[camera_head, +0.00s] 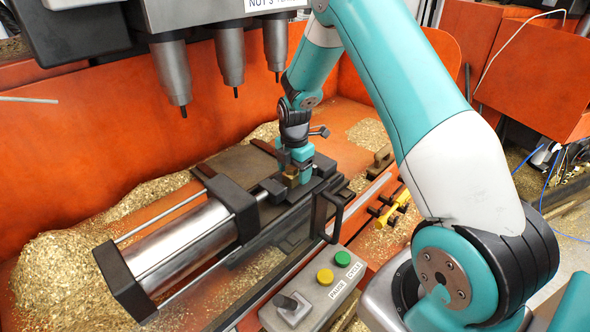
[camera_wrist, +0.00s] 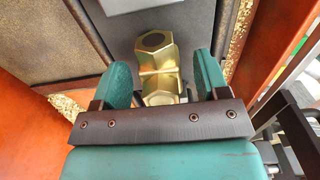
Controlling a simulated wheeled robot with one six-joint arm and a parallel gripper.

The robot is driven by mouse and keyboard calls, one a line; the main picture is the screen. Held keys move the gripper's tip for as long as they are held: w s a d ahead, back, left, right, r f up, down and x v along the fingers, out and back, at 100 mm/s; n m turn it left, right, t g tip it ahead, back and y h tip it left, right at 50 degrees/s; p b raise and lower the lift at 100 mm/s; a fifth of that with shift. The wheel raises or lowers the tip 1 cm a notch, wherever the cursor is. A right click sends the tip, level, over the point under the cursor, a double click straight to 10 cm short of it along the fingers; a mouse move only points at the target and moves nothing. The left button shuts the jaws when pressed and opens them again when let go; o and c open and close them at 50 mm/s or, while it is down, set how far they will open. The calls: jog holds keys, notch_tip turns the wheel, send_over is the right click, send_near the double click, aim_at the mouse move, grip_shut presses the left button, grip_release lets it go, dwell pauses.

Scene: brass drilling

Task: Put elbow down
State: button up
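The brass elbow (camera_wrist: 158,68) shows in the wrist view between the two teal fingers of my gripper (camera_wrist: 161,62). Narrow gaps show on both sides of it, so the fingers look open around it and not pressed on it. In the head view the elbow (camera_head: 290,176) is a small brass shape at the vise, partly hidden by my gripper (camera_head: 294,168). My gripper points down over the dark vise (camera_head: 325,165). Whether the elbow rests fully on the vise bed is hard to tell.
Drill spindles (camera_head: 230,55) hang above and to the left. A silver cylinder (camera_head: 180,245) lies left of the vise. A button box (camera_head: 315,290) and a black handle (camera_head: 333,212) stand in front. Brass shavings (camera_head: 60,275) cover the orange tray (camera_head: 95,150).

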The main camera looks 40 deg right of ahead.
aim_at(290, 170)
notch_tip(290, 170, up, 12)
jog(key=b, duration=0.3)
jog(key=shift+f+b, duration=0.2)
jog(key=shift+b, duration=0.2)
jog(key=s+a+r+m+y, duration=0.1)
jog(key=s+a+r+m, duration=0.3)
jog(key=s+a, duration=0.4)
jog(key=s+a+r+m+y, duration=0.1)
jog(key=s+a+r+m, duration=0.25)
jog(key=s+a, duration=0.45)
jog(key=s+a+r+m+y, duration=0.1)
jog(key=s+a+m+y, duration=0.1)
jog(key=s+a+m, duration=0.3)
jog(key=s+a, duration=0.3)
jog(key=s, duration=0.4)
jog(key=shift+s+m, duration=0.1)
jog(key=shift+m, duration=0.15)
